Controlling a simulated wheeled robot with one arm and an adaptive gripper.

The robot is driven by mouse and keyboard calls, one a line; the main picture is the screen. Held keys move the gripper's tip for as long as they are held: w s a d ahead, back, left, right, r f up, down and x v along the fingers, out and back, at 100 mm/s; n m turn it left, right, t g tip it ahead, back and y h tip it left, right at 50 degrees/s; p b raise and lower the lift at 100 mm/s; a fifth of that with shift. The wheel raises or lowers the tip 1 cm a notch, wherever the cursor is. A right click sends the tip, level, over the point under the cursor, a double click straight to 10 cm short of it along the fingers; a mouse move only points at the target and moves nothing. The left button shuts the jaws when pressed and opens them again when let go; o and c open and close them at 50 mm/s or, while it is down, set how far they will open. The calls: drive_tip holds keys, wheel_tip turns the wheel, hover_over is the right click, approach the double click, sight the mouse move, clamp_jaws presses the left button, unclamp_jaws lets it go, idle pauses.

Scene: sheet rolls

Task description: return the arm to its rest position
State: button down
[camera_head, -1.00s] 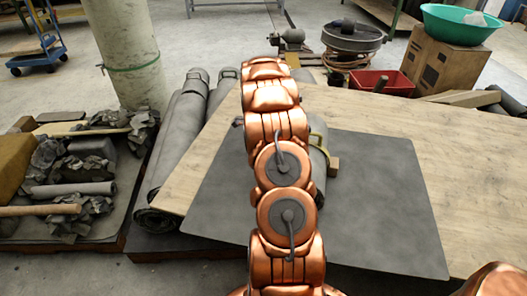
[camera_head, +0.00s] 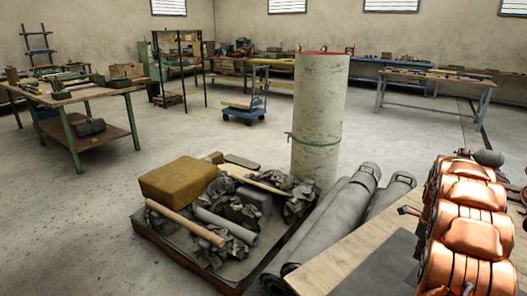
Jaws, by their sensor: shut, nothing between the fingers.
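My copper arm (camera_head: 468,225) stands at the right edge of the head view, over the corner of the wooden board. Its links cover what lies behind them. My gripper cannot be made out in this view, and I see no object held by the arm.
Grey sheet rolls (camera_head: 335,215) lie beside the wooden board (camera_head: 350,258), which carries a dark mat (camera_head: 385,268). A low pallet (camera_head: 180,262) holds crumpled sheets and a brown block (camera_head: 178,181). A tall pale roll (camera_head: 318,110) stands upright behind. Workbenches and a blue trolley (camera_head: 244,115) are farther back.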

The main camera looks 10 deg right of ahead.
drive_tip(key=s+a+r+n, duration=0.25)
drive_tip(key=a+n, duration=0.25)
drive_tip(key=a, duration=0.4)
drive_tip(key=s+a+r+n+g, duration=0.15)
drive_tip(key=a+r+n, duration=0.3)
drive_tip(key=a, duration=0.45)
drive_tip(key=s+a+r+n, duration=0.3)
drive_tip(key=a+n, duration=0.2)
drive_tip(key=a, duration=0.4)
drive_tip(key=s+a+n+g, duration=0.1)
drive_tip(key=s+a+n, duration=0.7)
drive_tip(key=s, duration=0.4)
drive_tip(key=s+a+n+g, duration=0.1)
drive_tip(key=s+a+n, duration=0.8)
drive_tip(key=s, duration=0.3)
wheel_tip(320, 180, up, 17)
drive_tip(key=w+t+p, duration=0.1)
drive_tip(key=p, duration=1.4)
drive_tip(key=shift+w+d+t+p, duration=0.2)
drive_tip(key=shift+w+t+p, duration=0.05)
drive_tip(key=shift+t+p, duration=0.1)
